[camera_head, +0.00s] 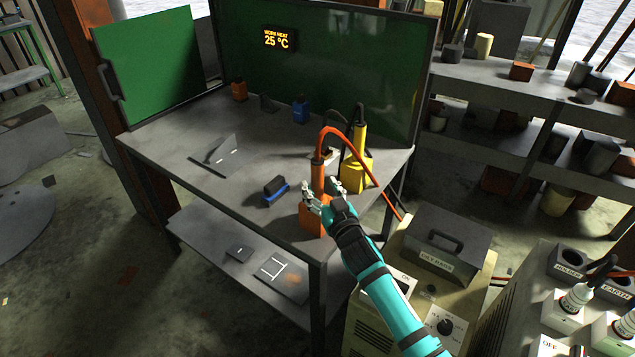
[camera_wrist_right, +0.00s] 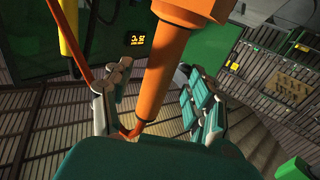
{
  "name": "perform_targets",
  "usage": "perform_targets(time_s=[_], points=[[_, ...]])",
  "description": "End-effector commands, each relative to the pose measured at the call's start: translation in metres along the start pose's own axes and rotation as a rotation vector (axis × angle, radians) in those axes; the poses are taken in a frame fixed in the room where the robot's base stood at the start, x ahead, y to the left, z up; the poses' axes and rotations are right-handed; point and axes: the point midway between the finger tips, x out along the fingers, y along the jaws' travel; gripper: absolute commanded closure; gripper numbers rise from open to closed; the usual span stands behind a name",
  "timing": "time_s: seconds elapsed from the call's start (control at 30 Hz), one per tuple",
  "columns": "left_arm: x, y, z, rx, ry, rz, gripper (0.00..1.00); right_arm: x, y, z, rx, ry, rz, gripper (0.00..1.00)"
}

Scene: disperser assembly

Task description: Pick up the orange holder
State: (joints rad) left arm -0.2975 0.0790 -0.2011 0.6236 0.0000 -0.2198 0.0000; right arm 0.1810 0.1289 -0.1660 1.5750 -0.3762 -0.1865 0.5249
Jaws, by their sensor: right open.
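The orange holder stands upright at the front edge of the workbench, with an orange base (camera_head: 312,218), a taller handle (camera_head: 317,172) and a cable arching from its top. My right gripper (camera_head: 322,189) reaches in from the lower right at the handle, just above the base. Its fingers are open, one on each side of the handle. In the right wrist view the orange handle (camera_wrist_right: 162,75) passes between the two spread fingers (camera_wrist_right: 160,98), with gaps visible on both sides. My fingers and hand hide part of the holder. My left gripper is in neither view.
A yellow holder (camera_head: 357,170) stands close behind on the workbench (camera_head: 235,190). A blue-based block (camera_head: 274,190) lies to the left. The orange cable (camera_head: 352,143) arches over to the right. Grey machines (camera_head: 448,240) stand at the lower right. The bench's left part is mostly clear.

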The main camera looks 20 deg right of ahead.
Motion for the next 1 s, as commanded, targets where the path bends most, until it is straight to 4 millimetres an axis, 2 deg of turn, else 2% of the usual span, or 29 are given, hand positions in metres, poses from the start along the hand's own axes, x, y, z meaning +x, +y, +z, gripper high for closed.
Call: perform_targets(time_s=[0.1,0.2,0.47,0.9,1.0], points=[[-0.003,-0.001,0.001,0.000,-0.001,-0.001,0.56,0.017,0.000,-0.001,0.002,0.000,0.000,0.43],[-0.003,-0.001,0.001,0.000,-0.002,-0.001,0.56,0.024,0.000,-0.001,0.001,-0.001,-0.001,0.43],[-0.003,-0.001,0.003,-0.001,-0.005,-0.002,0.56,0.025,0.000,0.000,0.001,0.000,-0.001,0.43],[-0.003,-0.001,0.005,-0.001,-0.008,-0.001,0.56,0.025,0.000,0.000,0.001,-0.001,-0.001,1.00],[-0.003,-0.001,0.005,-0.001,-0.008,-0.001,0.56,0.025,0.000,0.000,0.000,-0.001,-0.001,1.00]])
